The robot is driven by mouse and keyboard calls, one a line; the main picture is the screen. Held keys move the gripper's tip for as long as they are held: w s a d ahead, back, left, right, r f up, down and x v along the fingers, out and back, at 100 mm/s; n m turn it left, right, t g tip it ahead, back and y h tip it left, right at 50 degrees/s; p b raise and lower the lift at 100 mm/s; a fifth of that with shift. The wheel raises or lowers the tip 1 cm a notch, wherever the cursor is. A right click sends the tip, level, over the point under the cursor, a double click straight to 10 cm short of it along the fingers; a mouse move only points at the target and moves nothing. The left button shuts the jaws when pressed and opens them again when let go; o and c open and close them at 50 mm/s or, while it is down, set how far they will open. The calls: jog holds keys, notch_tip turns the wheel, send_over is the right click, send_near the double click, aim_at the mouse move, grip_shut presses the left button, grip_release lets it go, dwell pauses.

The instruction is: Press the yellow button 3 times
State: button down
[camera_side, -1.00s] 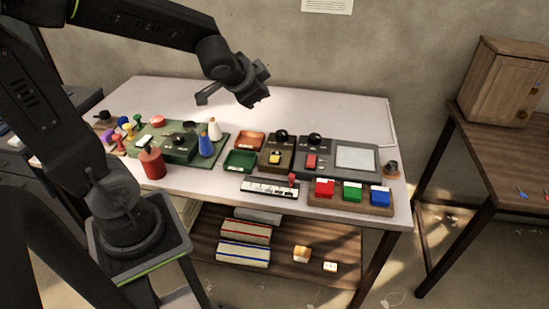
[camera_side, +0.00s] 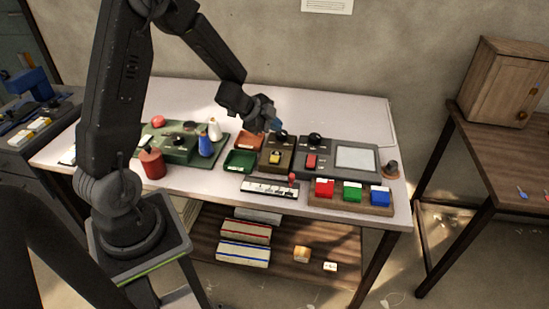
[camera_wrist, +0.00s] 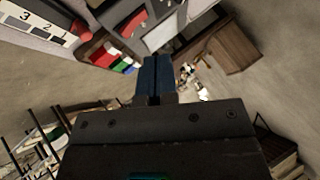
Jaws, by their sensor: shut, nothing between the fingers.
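The yellow button (camera_side: 275,158) sits on the front of a small dark brown box with a black knob on top, in the middle of the table. My gripper (camera_side: 277,125) is shut and empty, above and behind the yellow button near the black knob. A gap seems to remain between the fingertips and the button. In the wrist view my shut blue fingers (camera_wrist: 155,72) point away from the camera, and I cannot make out the yellow button there.
A grey panel (camera_side: 369,172) with a red switch and pale screen stands right of the brown box. Red, green and blue blocks (camera_side: 352,191) sit in front of it. A numbered strip (camera_side: 262,189) with a red lever and green and red trays (camera_side: 240,162) are nearby.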

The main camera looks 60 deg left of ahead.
aim_at(275, 159)
jog(key=shift+f, duration=4.35)
jog(key=shift+f, duration=0.1)
jog(key=shift+f, duration=0.35)
jog(key=shift+f, duration=0.5)
jog(key=shift+r, duration=0.9)
jog(key=shift+r, duration=2.5)
